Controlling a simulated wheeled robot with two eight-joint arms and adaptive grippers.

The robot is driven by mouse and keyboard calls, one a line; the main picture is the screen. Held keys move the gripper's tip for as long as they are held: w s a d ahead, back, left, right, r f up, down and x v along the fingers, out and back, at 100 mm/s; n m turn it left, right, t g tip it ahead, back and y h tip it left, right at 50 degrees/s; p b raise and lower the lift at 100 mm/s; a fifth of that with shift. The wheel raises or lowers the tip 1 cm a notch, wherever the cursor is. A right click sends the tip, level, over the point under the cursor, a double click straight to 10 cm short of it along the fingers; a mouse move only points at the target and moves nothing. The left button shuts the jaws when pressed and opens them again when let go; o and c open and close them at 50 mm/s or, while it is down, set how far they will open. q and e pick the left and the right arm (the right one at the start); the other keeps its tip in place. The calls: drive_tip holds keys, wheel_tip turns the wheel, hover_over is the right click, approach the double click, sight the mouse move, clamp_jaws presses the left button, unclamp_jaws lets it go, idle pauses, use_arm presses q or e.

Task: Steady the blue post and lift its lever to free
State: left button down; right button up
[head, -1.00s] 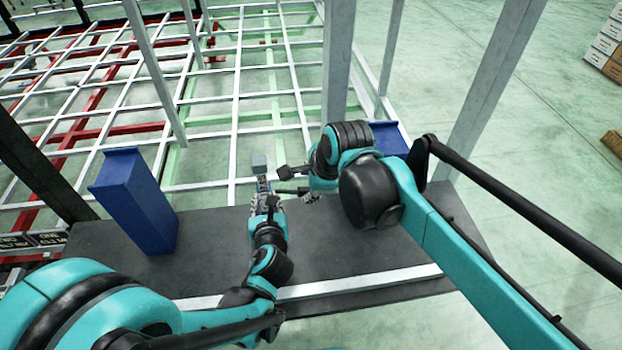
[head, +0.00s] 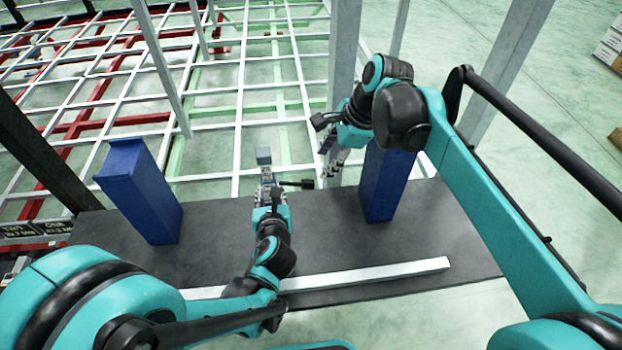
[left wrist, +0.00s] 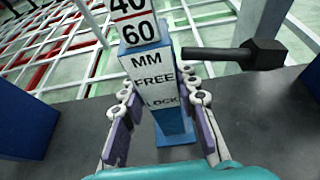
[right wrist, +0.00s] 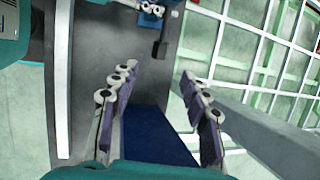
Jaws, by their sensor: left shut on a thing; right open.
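The blue post (left wrist: 172,112) stands on the dark table, with a white label reading 40, 60, MM, FREE and LOCK. In the head view its pale grey top (head: 263,156) shows above my left gripper (head: 268,192). The left fingers (left wrist: 160,92) are shut on the post from both sides. The black lever (left wrist: 235,53) sticks out to the right of the post, about level and ending in a thick knob; it also shows in the head view (head: 297,184). My right gripper (head: 330,158) is open and empty, right of the lever and apart from it.
A blue block (head: 138,190) stands on the left of the dark table (head: 325,230), another (head: 388,182) on the right close to my right arm. A pale bar (head: 370,275) lies along the front edge. A grey upright (head: 343,60) stands behind the table.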

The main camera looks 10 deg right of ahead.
sight(310, 182)
drive_tip(key=shift+g+y, duration=0.4)
drive_tip(key=shift+y, duration=0.1)
drive_tip(key=x, duration=0.7)
drive_tip(key=w+x, duration=0.1)
drive_tip(key=x, duration=0.3)
drive_tip(key=shift+d+f, duration=0.2)
drive_tip(key=shift+d, duration=0.15)
drive_tip(key=shift+c, duration=0.2)
clamp_jaws()
